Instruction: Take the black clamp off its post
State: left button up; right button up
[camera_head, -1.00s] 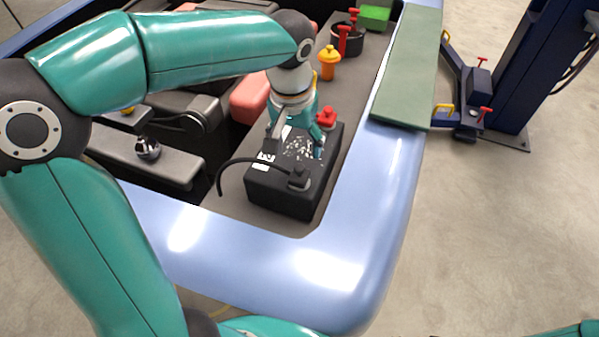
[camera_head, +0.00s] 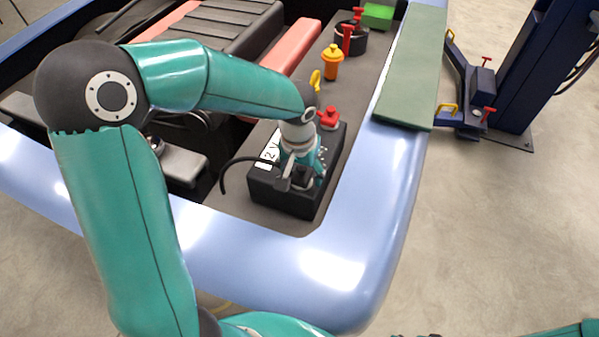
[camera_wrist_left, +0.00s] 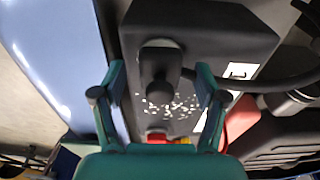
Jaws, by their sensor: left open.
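The battery (camera_head: 268,193) is a black box in the corner of the blue-rimmed bay, with a "12 V" label and white specks on top. The black clamp (camera_wrist_left: 158,62) sits on the battery's near post in the left wrist view, with a black cable (camera_head: 232,165) running from it. The post under it is hidden. My left gripper (camera_head: 301,184) is over the battery, pointing down, and largely hides the clamp in the head view. In the left wrist view its open fingers (camera_wrist_left: 161,78) stand on both sides of the clamp, with gaps. My right gripper is out of view.
A red cap or clamp (camera_head: 328,118) sits on the battery's far end. Beyond it are a yellow-orange bottle (camera_head: 332,62) and a black pot (camera_head: 352,40) with red-handled tools. The blue rim (camera_head: 335,265) borders the bay; a green mat (camera_head: 412,70) lies on it.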

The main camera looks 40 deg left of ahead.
pick_arm(q)
jog(key=c, duration=1.2)
jog(key=shift+c, duration=0.2)
jog(key=shift+r, duration=0.15)
